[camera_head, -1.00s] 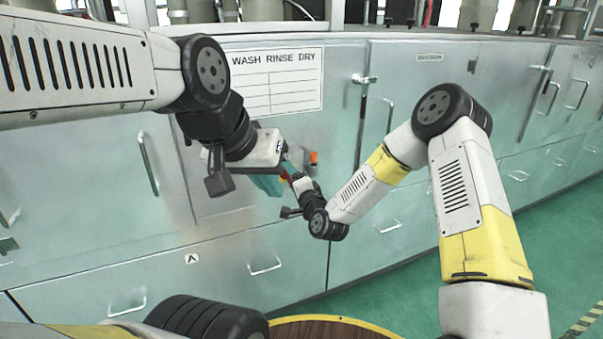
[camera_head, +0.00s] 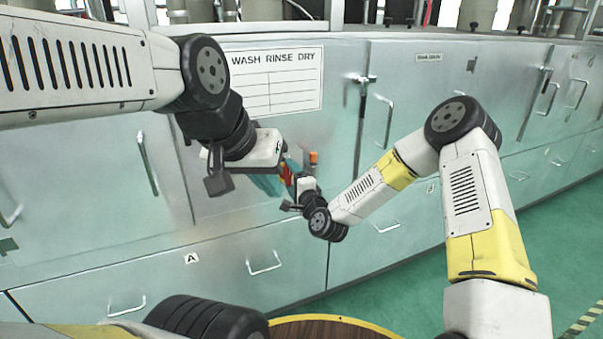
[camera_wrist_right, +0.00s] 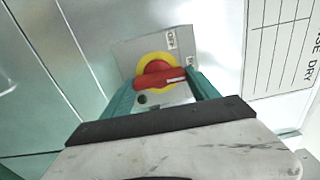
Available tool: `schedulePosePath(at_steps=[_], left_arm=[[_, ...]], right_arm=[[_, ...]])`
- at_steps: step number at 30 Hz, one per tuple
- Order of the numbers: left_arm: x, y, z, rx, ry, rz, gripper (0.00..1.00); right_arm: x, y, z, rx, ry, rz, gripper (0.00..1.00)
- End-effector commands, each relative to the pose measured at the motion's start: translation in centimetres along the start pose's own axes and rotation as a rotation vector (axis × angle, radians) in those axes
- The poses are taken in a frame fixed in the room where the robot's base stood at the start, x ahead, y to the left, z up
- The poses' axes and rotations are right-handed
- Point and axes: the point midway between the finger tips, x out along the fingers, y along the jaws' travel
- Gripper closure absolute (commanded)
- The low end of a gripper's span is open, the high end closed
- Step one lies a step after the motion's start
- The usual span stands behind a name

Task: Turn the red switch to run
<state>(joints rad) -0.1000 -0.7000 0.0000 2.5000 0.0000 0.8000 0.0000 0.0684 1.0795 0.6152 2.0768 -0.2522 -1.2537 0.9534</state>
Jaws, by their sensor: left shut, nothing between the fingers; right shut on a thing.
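In the right wrist view the red switch (camera_wrist_right: 158,76) is a red turning handle on a round yellow plate, on a grey panel (camera_wrist_right: 130,50). Its white-marked end points to the right of that picture, towards a small label (camera_wrist_right: 190,61); another label sits above it. In the head view the switch (camera_head: 288,173) is mostly hidden by my grippers. My left gripper (camera_head: 268,185) is shut and empty, just left of it.
A small green button (camera_wrist_right: 142,99) sits beside the switch. An orange-topped part (camera_head: 313,157) stands out from the cabinet to the right. A WASH RINSE DRY sign (camera_head: 272,83) is above. Metal cabinet doors with handles (camera_head: 264,263) surround this spot. Green floor lies at lower right.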

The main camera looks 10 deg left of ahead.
Motion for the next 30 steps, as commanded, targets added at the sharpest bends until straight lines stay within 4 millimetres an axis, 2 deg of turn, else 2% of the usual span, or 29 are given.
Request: schedulePosePath(at_steps=[2,3,5,6,17,30], left_arm=[[0.0,0.0,0.0,0.000,0.000,0.000,1.00],[0.0,0.0,0.0,0.000,0.000,0.000,1.00],[0.0,0.0,0.0,0.000,0.000,0.000,1.00],[0.0,0.0,0.0,0.000,0.000,0.000,1.00],[0.0,0.0,0.0,0.000,0.000,0.000,1.00],[0.0,0.0,0.0,0.000,0.000,0.000,1.00]], right_arm=[[0.0,0.1,-0.1,0.003,0.002,0.002,0.71],[0.0,0.1,-0.1,0.003,0.002,0.002,0.23],[0.0,0.1,-0.1,0.002,0.002,0.002,0.11],[0.0,0.1,-0.1,0.002,0.001,0.001,0.09],[-0.5,0.1,0.0,0.001,0.000,0.002,0.09],[-7.1,0.1,0.0,0.002,0.000,0.003,0.09]])
